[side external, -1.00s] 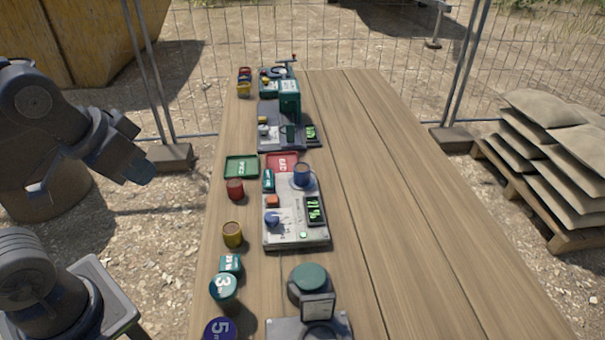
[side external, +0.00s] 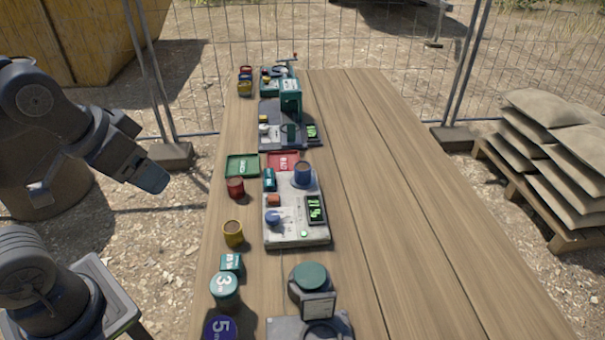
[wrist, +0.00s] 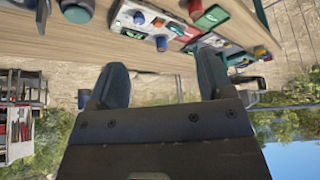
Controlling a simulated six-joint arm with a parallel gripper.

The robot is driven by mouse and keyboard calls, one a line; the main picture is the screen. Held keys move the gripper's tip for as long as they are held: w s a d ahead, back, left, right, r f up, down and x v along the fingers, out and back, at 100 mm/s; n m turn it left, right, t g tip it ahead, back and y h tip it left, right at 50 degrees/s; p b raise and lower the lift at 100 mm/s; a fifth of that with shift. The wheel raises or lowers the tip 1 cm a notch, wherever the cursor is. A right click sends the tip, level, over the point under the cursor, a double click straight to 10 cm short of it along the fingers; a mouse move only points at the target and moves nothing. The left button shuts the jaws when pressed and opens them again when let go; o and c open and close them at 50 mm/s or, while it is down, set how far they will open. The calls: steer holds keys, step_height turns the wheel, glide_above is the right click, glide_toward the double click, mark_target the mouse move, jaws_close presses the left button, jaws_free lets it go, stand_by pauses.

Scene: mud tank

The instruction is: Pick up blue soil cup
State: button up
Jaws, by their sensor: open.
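The blue soil cup (side external: 303,174) stands upright at the far end of a pale instrument box (side external: 285,232) on the wooden table. In the wrist view small blue round parts show near the top, but I cannot tell which is the cup. My gripper (wrist: 162,82) is open in the wrist view, its two dark fingers wide apart with nothing between them. In the side view the end of my arm hangs left of the table, well apart from the cup; its fingers are not clear there.
A red cup (side external: 236,188) and a yellow cup (side external: 233,233) stand along the table's left edge. A green tray (side external: 242,166) and a red tray (side external: 284,161) lie left of and behind the blue cup. Canisters and a device are nearer the camera. The table's right half is clear.

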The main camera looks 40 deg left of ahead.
steer(key=shift+r, duration=0.1)
steer(key=n+g+y, duration=0.3)
steer(key=n+y, duration=0.1)
steer(key=n, duration=0.8)
glide_above(303, 169)
steer(key=s+d, duration=0.2)
steer(key=d, duration=0.3)
step_height(303, 169, down, 8)
steer(key=f, duration=0.1)
steer(key=x, duration=1.3)
steer(key=shift+s+a+r, duration=0.1)
steer(key=shift+s+a, duration=0.3)
steer(key=c, duration=1.1)
steer(key=shift+r, duration=0.1)
